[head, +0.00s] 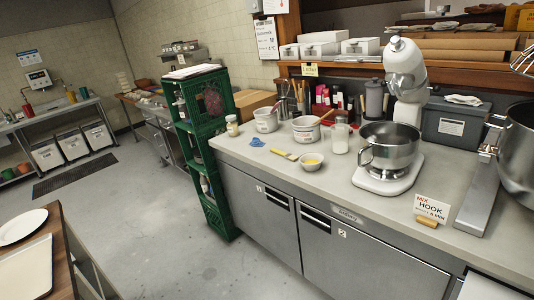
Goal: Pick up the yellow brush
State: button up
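The yellow brush (283,154) lies flat on the grey counter (244,148), near its front edge. It is small in the view, with a pale end pointing right. A small white bowl (312,164) with yellow contents stands just right of it. Nothing covers the brush. My gripper is not in view.
A steel-bowled mixer (389,147) and a white container (341,136) stand right of the brush. Stacked green crates (207,130) stand left of the counter. A wooden-edged table (62,250) is at lower left. The grey floor (160,250) between is clear.

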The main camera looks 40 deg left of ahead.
aim_at(289, 157)
jog(key=u, duration=0.75)
jog(key=i, duration=1.1)
jog(key=u, duration=0.7)
jog(key=i, duration=2.15)
jog(key=z, duration=0.55)
